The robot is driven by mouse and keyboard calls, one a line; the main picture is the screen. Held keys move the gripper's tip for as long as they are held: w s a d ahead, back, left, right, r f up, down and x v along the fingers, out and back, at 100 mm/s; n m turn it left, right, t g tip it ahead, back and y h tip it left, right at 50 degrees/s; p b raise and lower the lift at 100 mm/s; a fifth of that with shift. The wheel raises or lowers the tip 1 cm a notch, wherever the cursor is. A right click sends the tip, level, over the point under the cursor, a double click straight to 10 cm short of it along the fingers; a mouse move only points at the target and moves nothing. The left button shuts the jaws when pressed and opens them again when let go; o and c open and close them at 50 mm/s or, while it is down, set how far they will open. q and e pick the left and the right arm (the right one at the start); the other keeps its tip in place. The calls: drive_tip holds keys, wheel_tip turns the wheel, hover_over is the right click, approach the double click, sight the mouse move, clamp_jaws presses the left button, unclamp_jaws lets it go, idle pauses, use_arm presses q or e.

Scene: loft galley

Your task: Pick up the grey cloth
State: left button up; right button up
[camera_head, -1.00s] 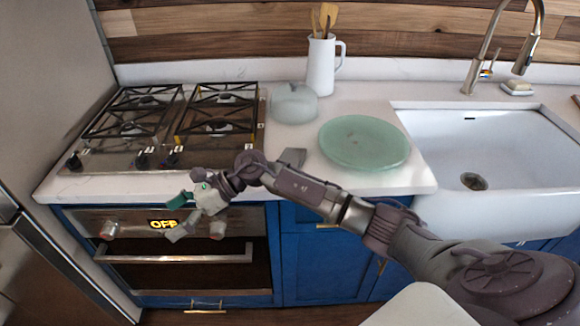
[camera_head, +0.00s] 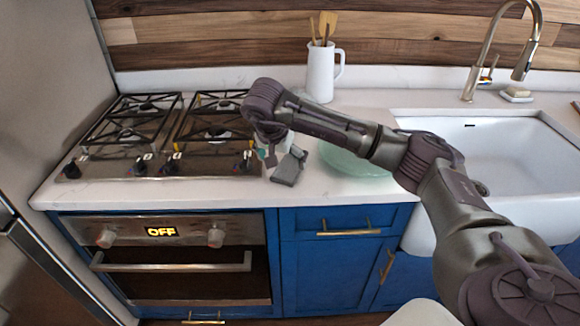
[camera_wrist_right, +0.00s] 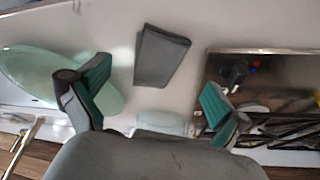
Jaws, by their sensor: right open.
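The grey cloth (camera_head: 287,170) lies folded on the white counter, between the gas hob and the green glass plate. The right wrist view shows it (camera_wrist_right: 160,56) as a flat grey piece, in front of and between the spread fingers. My right gripper (camera_head: 276,153) is above the counter at the cloth's far side, partly hidden by its own arm. Its green-padded fingers (camera_wrist_right: 154,91) are open with nothing between them, and it looks apart from the cloth. My left gripper is not in view.
The gas hob (camera_head: 150,165) is left of the cloth. The green plate (camera_head: 365,163) is to the right, partly behind my arm. A glass bowl (camera_wrist_right: 163,122) stands close by. A white jug (camera_head: 320,70) with utensils stands behind; the sink (camera_head: 480,145) is further right.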

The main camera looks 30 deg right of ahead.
sight(287, 169)
drive_tip(key=p+x, duration=0.1)
drive_tip(key=x, duration=0.4)
drive_tip(key=shift+d+f+p, duration=0.2)
drive_tip(key=shift+d+p, duration=0.15)
drive_tip(key=shift+w+f, duration=0.15)
drive_tip(key=shift+f, duration=0.05)
drive_tip(key=c, duration=0.8)
drive_tip(key=shift+c, duration=0.2)
drive_tip(key=shift+r, duration=0.1)
